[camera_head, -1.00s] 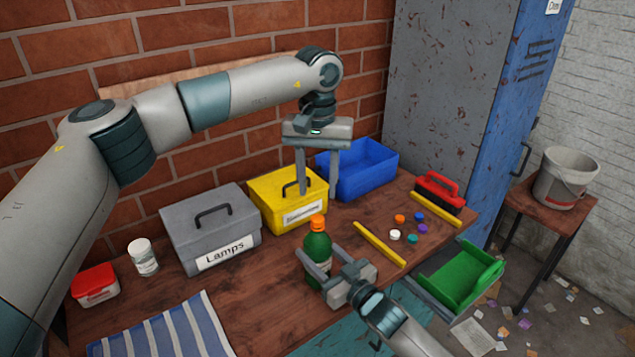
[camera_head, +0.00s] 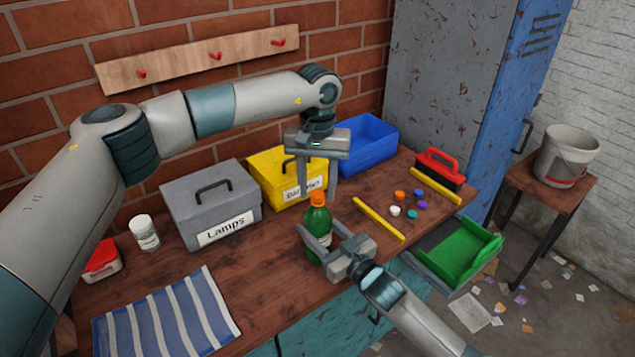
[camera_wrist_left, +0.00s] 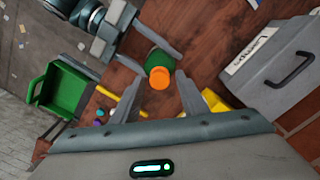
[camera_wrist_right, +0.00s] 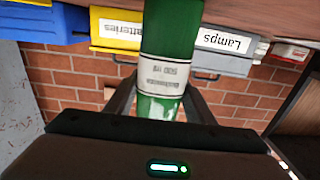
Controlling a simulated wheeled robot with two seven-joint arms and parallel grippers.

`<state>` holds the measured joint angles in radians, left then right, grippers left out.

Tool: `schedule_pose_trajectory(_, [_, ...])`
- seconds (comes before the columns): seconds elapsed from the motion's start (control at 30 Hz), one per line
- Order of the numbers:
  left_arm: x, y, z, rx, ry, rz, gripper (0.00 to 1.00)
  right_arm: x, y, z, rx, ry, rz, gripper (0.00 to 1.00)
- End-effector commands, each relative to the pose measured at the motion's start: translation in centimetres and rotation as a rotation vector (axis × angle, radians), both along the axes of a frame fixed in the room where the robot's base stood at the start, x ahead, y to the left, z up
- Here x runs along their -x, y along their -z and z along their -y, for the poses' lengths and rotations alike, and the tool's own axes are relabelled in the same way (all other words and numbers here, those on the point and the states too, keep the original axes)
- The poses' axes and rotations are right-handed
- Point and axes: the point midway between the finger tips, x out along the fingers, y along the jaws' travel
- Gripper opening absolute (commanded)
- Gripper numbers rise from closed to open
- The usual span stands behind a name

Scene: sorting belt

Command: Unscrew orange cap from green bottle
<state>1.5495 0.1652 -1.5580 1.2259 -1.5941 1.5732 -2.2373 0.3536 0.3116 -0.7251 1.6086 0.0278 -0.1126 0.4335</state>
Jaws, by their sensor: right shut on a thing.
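The green bottle (camera_head: 317,222) stands upright near the middle of the workbench, with an orange cap (camera_head: 318,199) on top. My right gripper (camera_head: 318,243) is shut on the bottle's body from the front; the right wrist view shows the labelled bottle (camera_wrist_right: 166,75) between its fingers. My left gripper (camera_head: 317,193) is open and points down over the bottle, its fingertips at about cap height. In the left wrist view the cap (camera_wrist_left: 158,78) lies between the spread fingers, with a gap visible. Whether either finger touches the cap, I cannot tell.
A grey Lamps box (camera_head: 181,215), a yellow box (camera_head: 262,172) and a blue bin (camera_head: 372,158) stand behind. Several small coloured caps (camera_head: 396,211) lie right, between yellow bars (camera_head: 379,219). A green bin (camera_head: 458,262) is at the right edge; a striped cloth (camera_head: 165,318) lies front left.

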Motion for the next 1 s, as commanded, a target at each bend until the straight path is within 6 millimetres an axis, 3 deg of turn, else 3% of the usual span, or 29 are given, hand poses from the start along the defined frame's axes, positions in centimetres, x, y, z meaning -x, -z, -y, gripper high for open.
schedule_pose_trajectory(0.13, [0.01, 0.01, -0.01, 0.000, 0.000, 0.000, 0.40, 0.00, 0.07, 0.03, 0.001, 0.000, -0.001, 0.00])
schedule_pose_trajectory(0.3, [0.01, 0.00, -0.01, 0.000, 0.000, -0.001, 0.02, 0.00, 0.07, 0.03, 0.001, 0.000, -0.001, 0.00])
schedule_pose_trajectory(0.33, [0.01, 0.00, -0.01, 0.000, 0.000, -0.001, 0.00, 0.00, 0.07, 0.03, 0.001, 0.000, -0.001, 0.00])
schedule_pose_trajectory(0.73, [0.00, -0.02, -0.04, 0.000, -0.038, -0.001, 0.00, 0.00, 0.07, 0.04, 0.000, 0.001, -0.001, 0.00])
schedule_pose_trajectory(1.0, [0.02, -0.03, -0.06, 0.000, -0.360, -0.001, 0.00, -0.01, 0.07, 0.04, 0.000, 0.001, -0.001, 0.00])
